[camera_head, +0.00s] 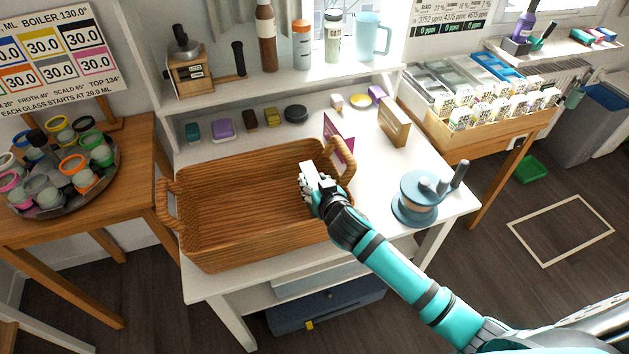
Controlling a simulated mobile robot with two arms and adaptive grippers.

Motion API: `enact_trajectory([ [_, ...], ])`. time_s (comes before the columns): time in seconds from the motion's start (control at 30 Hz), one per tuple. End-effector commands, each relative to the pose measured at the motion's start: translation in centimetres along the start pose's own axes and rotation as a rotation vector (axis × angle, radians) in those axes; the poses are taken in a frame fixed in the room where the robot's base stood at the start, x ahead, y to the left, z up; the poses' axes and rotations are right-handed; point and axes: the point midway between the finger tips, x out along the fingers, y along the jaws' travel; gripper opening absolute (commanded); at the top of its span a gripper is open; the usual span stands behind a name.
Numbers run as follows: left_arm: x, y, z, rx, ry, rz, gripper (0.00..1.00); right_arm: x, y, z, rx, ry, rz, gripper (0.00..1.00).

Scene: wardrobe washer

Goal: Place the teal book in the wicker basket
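The wicker basket (250,243), brown with two looped handles, stands on the white table. Its visible inside is empty. My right gripper (306,175) is over the right end of the basket, near the right handle. Its pale fingers are small and seen from behind, so I cannot tell whether they are open or shut. I cannot make out a teal book anywhere; a small teal block (192,131) sits on the low shelf behind the basket. My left gripper is not in view.
A magenta upright card (338,136), a wooden block (394,122) and a blue hand-cranked device (417,197) stand right of the basket. Several small blocks line the shelf behind. A round tray of jars (60,205) is at left.

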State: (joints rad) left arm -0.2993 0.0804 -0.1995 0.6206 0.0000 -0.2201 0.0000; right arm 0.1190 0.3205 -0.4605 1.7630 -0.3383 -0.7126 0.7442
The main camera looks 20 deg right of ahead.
Motion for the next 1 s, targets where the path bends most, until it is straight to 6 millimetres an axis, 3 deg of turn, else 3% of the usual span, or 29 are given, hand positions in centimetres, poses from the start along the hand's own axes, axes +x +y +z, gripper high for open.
enact_trajectory([
  [0.03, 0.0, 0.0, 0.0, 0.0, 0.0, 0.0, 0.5, 0.0, 0.0, -0.1, 0.0, 0.001, 0.0, 0.4],
  [0.2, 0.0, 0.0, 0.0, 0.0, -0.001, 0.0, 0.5, 0.0, 0.0, -0.1, 0.0, 0.001, 0.0, 0.58],
  [0.47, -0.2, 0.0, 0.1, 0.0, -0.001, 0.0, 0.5, -0.1, 0.0, -0.3, 0.0, 0.002, 0.0, 0.58],
  [0.6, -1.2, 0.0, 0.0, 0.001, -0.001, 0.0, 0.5, -0.7, 0.1, -1.9, -0.001, 0.004, 0.001, 0.58],
  [0.67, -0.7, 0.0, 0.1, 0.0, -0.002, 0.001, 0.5, -1.6, 0.0, -1.1, 0.002, 0.0, -0.001, 0.58],
  [1.0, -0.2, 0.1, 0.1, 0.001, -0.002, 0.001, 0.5, -9.0, 0.0, -1.1, 0.003, 0.0, 0.0, 0.58],
])
